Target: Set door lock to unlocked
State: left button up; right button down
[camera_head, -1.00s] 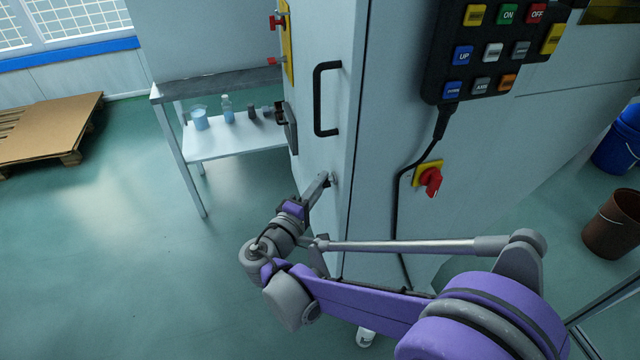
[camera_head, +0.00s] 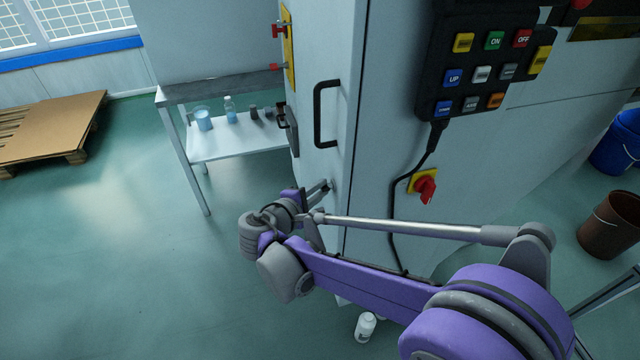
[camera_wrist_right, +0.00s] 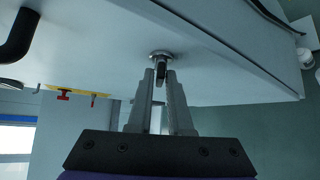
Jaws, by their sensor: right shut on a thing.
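The door lock (camera_head: 332,184) is a small metal knob on the grey cabinet door, below the black door handle (camera_head: 325,100). In the right wrist view the lock (camera_wrist_right: 160,56) shows as a round metal collar with a dark key-like tab sticking out. My left gripper is not in view.
A button panel (camera_head: 484,70) hangs on the cabinet, above a red rotary switch (camera_head: 425,188). A side table (camera_head: 240,142) with bottles stands behind the door.

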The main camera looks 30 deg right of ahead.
jog(key=shift+w+d+r+n+g+y+p, duration=0.15)
jog(key=shift+n+g+y+p, duration=0.4)
jog(key=shift+n+g, duration=0.65)
jog(key=shift+w+r+n+g+y+p, duration=0.15)
jog(key=shift+n+g+y+p, duration=0.4)
jog(key=shift+g, duration=1.2)
jog(key=shift+w+d+r+n+g+y+p, duration=0.15)
jog(key=shift+n+g+y+p, duration=0.2)
jog(key=shift+n+g+y, duration=0.8)
jog(key=shift+g+h, duration=0.3)
jog(key=shift+h, duration=0.15)
jog(key=c, duration=0.9)
grip_release()
jog(key=shift+c, duration=0.2)
jog(key=shift+f, duration=0.1)
jog(key=shift+a, duration=0.1)
jog(key=v, duration=1)
jog(key=shift+a+r, duration=0.25)
jog(key=shift+r, duration=0.1)
